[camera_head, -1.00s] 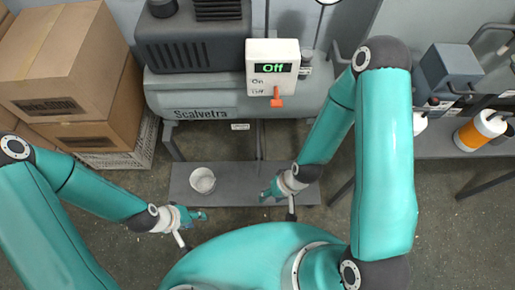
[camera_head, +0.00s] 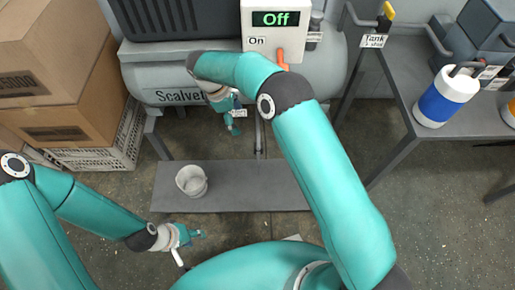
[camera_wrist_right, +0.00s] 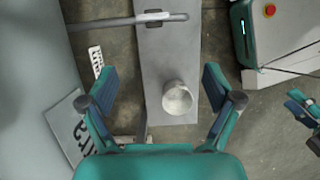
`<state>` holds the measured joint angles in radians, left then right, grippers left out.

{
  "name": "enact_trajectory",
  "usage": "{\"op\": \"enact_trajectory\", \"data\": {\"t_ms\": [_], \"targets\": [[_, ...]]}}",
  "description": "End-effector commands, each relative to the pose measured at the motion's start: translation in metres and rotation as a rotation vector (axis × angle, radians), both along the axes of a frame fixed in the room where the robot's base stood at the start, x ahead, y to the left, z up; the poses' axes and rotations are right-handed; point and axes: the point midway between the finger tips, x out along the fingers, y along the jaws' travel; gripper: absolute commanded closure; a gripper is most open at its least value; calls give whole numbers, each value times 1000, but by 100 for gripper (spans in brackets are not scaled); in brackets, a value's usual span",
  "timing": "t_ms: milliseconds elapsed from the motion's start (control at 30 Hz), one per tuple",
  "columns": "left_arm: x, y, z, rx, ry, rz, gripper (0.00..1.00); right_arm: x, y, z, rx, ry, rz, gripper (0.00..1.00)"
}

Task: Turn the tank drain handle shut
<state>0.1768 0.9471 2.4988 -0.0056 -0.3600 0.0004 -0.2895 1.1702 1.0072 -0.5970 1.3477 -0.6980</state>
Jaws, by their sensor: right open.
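The grey tank (camera_head: 140,72), marked "Scalvetra", lies at the back; its name plate (camera_wrist_right: 75,130) shows in the right wrist view. A small white tag (camera_head: 239,113) hangs below it, also seen in the right wrist view (camera_wrist_right: 97,62); its text is unreadable. A thin pipe (camera_wrist_right: 110,22) with a white-patched fitting runs over the shelf; I cannot tell whether this is the drain handle. My right gripper (camera_head: 236,120) is beside the tag, fingers apart and empty in its wrist view (camera_wrist_right: 160,80). My left gripper (camera_head: 199,234) is low, left of centre; its opening is unclear.
A white bucket (camera_head: 191,181) stands on the low grey shelf (camera_head: 250,188). A control box (camera_head: 283,45) reads "Off" and has an orange lever. Cardboard boxes (camera_head: 70,75) stand left. A bench (camera_head: 395,95) with a blue-banded canister (camera_head: 441,101) stands right.

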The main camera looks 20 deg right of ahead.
Motion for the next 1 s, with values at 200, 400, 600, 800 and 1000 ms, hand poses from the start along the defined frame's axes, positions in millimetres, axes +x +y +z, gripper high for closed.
{"op": "enact_trajectory", "data": {"t_ms": [200,400,600,800,1000], "targets": [[0,0,-17,0,-1,0,60,8,-2,12,-71,7,38,10],[0,0,-22,0,-1,0,60,5,-11,-7,-74,11,38,10],[0,0,-30,0,-1,0,60,0,-25,-44,-72,12,36,10],[0,0,-38,0,-1,0,60,-5,-41,-85,-72,12,35,10],[0,0,-43,0,0,0,60,-8,-55,-118,-71,12,34,10]]}}
